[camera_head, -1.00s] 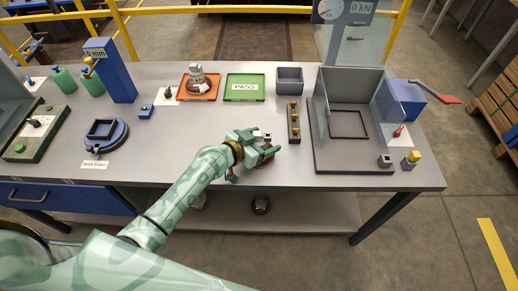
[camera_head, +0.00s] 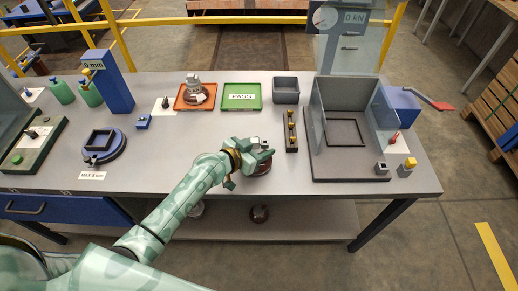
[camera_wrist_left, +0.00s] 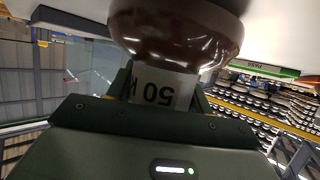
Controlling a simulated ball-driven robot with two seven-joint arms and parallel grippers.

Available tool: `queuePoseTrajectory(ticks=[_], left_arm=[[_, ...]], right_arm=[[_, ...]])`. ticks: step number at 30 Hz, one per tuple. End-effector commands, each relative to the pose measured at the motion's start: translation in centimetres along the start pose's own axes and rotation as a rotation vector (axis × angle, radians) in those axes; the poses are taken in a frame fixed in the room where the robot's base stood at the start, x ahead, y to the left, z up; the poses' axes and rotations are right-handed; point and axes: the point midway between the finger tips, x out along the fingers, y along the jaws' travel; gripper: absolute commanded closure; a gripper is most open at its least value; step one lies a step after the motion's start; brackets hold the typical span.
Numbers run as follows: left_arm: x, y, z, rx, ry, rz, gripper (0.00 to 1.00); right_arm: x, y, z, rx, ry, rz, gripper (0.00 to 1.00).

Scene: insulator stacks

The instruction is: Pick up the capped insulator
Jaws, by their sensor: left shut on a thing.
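The capped insulator (camera_head: 261,168) is a dark brown, glossy disc with a pale cap, near the front middle of the table (camera_head: 330,195). My left gripper (camera_head: 263,152) is over it, shut on its cap, and partly hides it. In the left wrist view the brown body (camera_wrist_left: 180,28) fills the top, and the cap (camera_wrist_left: 165,88), marked "50 k" upside down, sits between the fingers. I cannot tell whether the insulator is clear of the table. My right gripper is not in view.
Behind are a green PASS tray (camera_head: 228,107) and an orange tray (camera_head: 183,106) bearing another insulator (camera_head: 194,88). A grey bin (camera_head: 286,86), a dark strip with brass pieces (camera_head: 291,148) and a clear-walled test box (camera_head: 345,171) stand to the right.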

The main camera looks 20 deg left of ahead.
Motion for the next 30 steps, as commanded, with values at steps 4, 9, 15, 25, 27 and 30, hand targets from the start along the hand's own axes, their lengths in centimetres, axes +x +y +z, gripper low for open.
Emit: queuePoseTrajectory(ticks=[4, 9, 15, 25, 27, 30], left_arm=[[-0.9, 0.0, -2.5, 0.004, 0.01, -0.001, 1.0], [-3.7, 1.0, -4.4, 0.004, 0.01, -0.001, 1.0], [-8.4, 3.1, -6.7, 0.003, 0.007, 0.0, 1.0], [-14.4, 6.3, -6.7, 0.001, 0.006, 0.0, 1.0], [-15.1, 6.6, -6.7, 0.001, 0.007, 0.0, 1.0], [-15.6, 6.9, -6.7, 0.0, 0.007, 0.0, 1.0]], right_arm=[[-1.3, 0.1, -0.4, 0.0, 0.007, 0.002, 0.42], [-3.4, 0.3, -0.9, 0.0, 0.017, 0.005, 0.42], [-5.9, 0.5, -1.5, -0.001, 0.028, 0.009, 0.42], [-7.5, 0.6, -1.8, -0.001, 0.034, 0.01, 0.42], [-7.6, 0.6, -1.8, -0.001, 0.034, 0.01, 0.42], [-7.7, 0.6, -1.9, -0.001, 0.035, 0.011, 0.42]])
